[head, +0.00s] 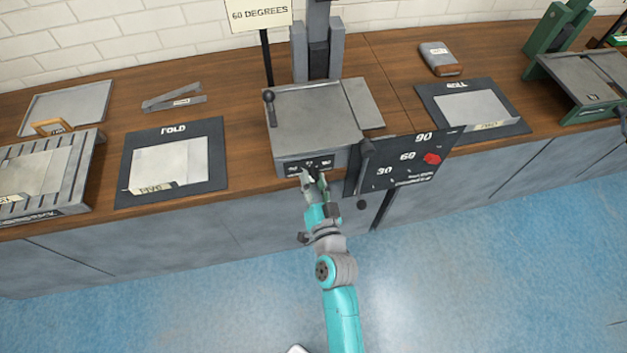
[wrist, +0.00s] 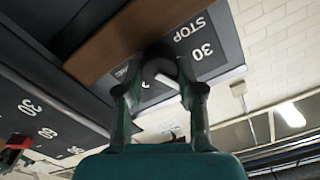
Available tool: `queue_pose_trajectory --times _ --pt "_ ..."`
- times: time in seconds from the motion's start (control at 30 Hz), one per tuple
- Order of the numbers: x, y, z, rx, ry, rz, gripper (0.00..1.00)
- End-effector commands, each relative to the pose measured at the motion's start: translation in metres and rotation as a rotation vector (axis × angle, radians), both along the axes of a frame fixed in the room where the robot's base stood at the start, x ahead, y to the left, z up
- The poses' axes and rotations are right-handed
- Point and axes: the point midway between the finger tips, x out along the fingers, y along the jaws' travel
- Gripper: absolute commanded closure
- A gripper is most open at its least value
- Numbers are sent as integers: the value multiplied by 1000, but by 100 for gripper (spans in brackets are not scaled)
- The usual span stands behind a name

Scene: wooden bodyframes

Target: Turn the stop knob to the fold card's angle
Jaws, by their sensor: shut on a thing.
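The fold card (head: 258,14) stands on a black post behind the bender and reads 60 DEGREES. The stop knob (wrist: 158,72) sits on the dark stop panel (head: 296,166) on the bender's front. In the wrist view the panel shows STOP and a 30 mark (wrist: 203,50). My gripper (wrist: 161,92) is shut on the knob, one finger on each side. A white pointer line (wrist: 167,82) shows between the fingers; which mark it points at I cannot tell. In the head view my gripper (head: 313,177) hides most of the knob.
A dark angle board (head: 405,178) with 30, 60, 90 and a red piece (head: 432,158) juts out right of the panel. A lever (head: 366,152) stands beside it. The FOLD mat (head: 208,160) lies left, the ROLL mat (head: 507,128) right. The blue floor in front is clear.

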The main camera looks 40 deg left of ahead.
Motion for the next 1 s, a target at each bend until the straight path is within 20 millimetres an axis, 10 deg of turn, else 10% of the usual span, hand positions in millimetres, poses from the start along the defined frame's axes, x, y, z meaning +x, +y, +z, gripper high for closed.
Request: queue_pose_trajectory --times 0.23,0.27,0.33,1.0 --pt "0 0 0 0 -1 -1 97" --pt "0 0 0 0 -1 -1 55" --pt "0 0 0 0 -1 -1 38" --pt "-27 -33 -1 -2 1 -2 37"
